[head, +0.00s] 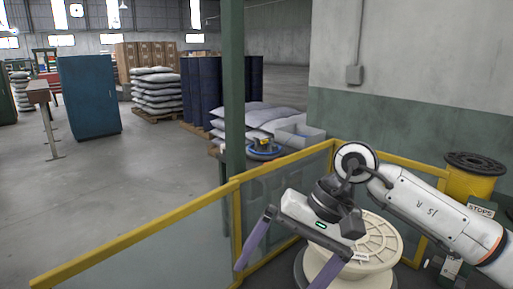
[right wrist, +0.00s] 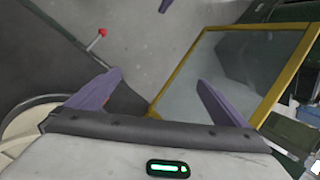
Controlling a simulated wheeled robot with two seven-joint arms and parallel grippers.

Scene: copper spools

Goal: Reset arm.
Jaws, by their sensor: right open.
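My right gripper (head: 283,275) is open, with its two purple fingers spread and nothing between them. It hangs in front of and partly over a cream spool (head: 378,236), hiding its left side. In the right wrist view the right gripper (right wrist: 159,78) is also empty, and part of a round cream spool (right wrist: 22,128) shows at the left edge. No left arm shows in the head view.
A yellow-framed fence (head: 135,239) runs across the front, with a green post (head: 233,90) by it. A yellow spool (head: 472,183) with a dark top stands at right. Sacks (head: 155,92) and a blue cabinet (head: 88,97) stand beyond. The floor at left is clear.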

